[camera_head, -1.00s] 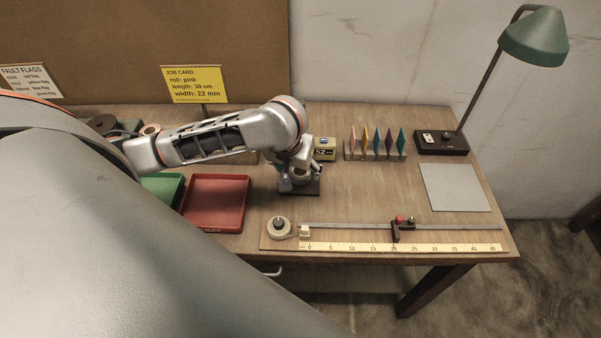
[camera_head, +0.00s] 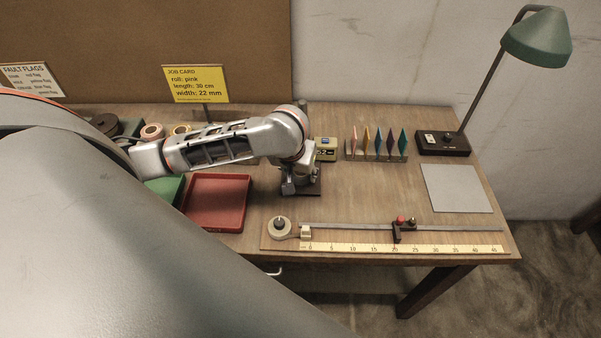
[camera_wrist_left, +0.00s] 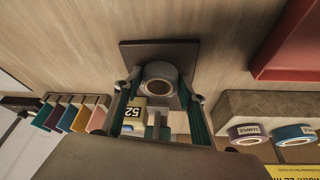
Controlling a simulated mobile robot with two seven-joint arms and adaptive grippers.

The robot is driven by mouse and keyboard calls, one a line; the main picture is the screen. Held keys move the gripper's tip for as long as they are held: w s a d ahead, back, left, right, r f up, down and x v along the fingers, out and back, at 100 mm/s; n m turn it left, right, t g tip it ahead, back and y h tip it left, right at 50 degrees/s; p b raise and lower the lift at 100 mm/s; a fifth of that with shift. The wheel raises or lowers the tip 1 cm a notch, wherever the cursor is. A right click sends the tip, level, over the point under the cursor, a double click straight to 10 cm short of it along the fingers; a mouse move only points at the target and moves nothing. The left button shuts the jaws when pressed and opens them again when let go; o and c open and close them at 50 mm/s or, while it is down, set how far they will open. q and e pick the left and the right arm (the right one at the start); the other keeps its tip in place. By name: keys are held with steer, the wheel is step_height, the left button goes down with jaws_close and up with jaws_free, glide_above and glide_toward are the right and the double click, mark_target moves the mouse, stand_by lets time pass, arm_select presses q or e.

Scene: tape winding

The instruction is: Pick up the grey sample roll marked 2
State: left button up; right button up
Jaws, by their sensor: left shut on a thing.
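A grey roll (camera_wrist_left: 158,82) shows in the left wrist view, over a dark square plate (camera_wrist_left: 143,50). I cannot read a 2 on it. My left gripper (camera_wrist_left: 159,94) is shut on this roll, with one finger on each side. I cannot tell whether the roll touches the plate. In the head view my left gripper (camera_head: 299,182) points down over the dark plate (camera_head: 314,188) and hides the roll. My right gripper is not in view.
A small box reading 52 (camera_head: 326,149) and a rack of coloured flags (camera_head: 375,154) stand right of the gripper. A red tray (camera_head: 216,202) lies to the left. A ruler with a slider (camera_head: 400,248) runs along the front. Two labelled rolls (camera_wrist_left: 248,134) sit on a rack.

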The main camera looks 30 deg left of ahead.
arm_select(q)
steer(key=shift+r, duration=0.15)
steer(key=shift+s+r, duration=0.15)
steer(key=shift+r, duration=0.35)
steer(key=s, duration=0.2)
steer(key=s+d, duration=0.1)
steer(key=s, duration=0.1)
steer(key=s+d, duration=0.1)
steer(key=s, duration=0.2)
steer(key=shift+d, duration=0.1)
step_height(320, 180, up, 14)
steer(key=shift+s+f, duration=0.15)
